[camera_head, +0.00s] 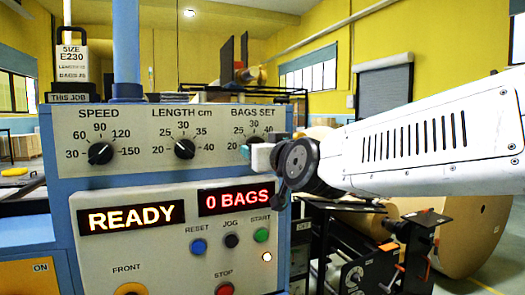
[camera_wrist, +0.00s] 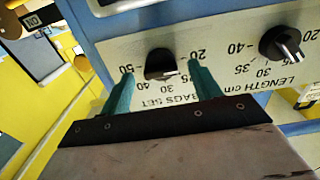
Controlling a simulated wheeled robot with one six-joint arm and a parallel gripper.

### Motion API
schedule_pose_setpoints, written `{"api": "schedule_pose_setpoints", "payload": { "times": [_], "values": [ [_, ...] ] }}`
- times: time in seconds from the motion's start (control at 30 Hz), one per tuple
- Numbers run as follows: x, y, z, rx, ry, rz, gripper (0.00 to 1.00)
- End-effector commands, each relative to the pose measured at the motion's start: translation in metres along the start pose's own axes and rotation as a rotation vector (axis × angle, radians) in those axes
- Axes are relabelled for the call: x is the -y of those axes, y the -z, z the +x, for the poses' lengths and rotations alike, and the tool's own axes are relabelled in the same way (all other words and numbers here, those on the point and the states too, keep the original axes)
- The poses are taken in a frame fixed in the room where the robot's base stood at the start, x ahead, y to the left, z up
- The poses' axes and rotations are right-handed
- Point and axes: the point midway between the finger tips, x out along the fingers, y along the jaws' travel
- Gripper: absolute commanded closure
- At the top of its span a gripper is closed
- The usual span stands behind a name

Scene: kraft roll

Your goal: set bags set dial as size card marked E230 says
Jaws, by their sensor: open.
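The bags set dial (camera_wrist: 163,62) is a round black knob on the pale panel, seen upside down in the wrist view. My gripper (camera_wrist: 160,72) is open, with one teal finger on each side of the knob. I cannot tell whether the fingers touch it. The knob's pointer direction is unclear. In the head view my gripper (camera_head: 250,152) covers this dial below the BAGS SET label. The size card (camera_head: 72,64), marked E230, stands at the upper left above a THIS JOB plate. Its length and bags lines are too small to read surely.
The speed dial (camera_head: 100,153) and length dial (camera_head: 184,149) sit left of my gripper. Below are a READY display (camera_head: 131,217), a 0 BAGS display (camera_head: 236,197), and the reset (camera_head: 198,247), jog (camera_head: 231,241), start (camera_head: 261,235) and stop (camera_head: 225,289) buttons.

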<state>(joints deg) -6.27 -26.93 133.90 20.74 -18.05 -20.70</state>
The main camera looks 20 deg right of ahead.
Motion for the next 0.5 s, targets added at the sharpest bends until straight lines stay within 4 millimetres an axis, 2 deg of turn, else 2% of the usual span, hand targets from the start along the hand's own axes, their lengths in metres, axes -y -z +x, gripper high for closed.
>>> {"api": "schedule_pose_setpoints", "payload": {
  "times": [0.3,0.5],
  "values": [
    [0.000,0.000,-0.050,-0.001,0.002,0.001,0.37],
    [0.000,-0.001,-0.066,0.000,0.001,0.000,0.37]
  ]
}}
